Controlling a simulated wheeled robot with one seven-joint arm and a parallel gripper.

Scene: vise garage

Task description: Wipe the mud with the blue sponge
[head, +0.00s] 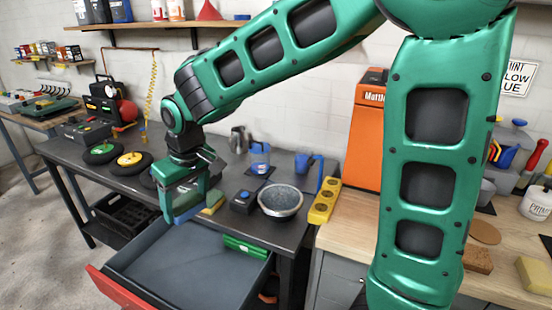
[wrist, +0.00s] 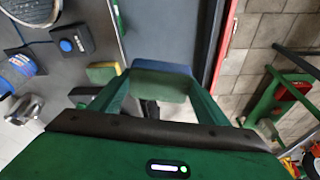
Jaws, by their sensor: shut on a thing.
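My gripper (head: 187,208) hangs over the left side of the open drawer, near the dark table's front edge. It is shut on a blue sponge (head: 188,214), which shows as a blue block at the fingertips. I cannot make out any mud for certain. A flat brown round patch (head: 484,231) lies on the wooden bench at the right, but I cannot tell what it is.
The grey drawer (head: 150,262) with a red front stands open below my gripper.

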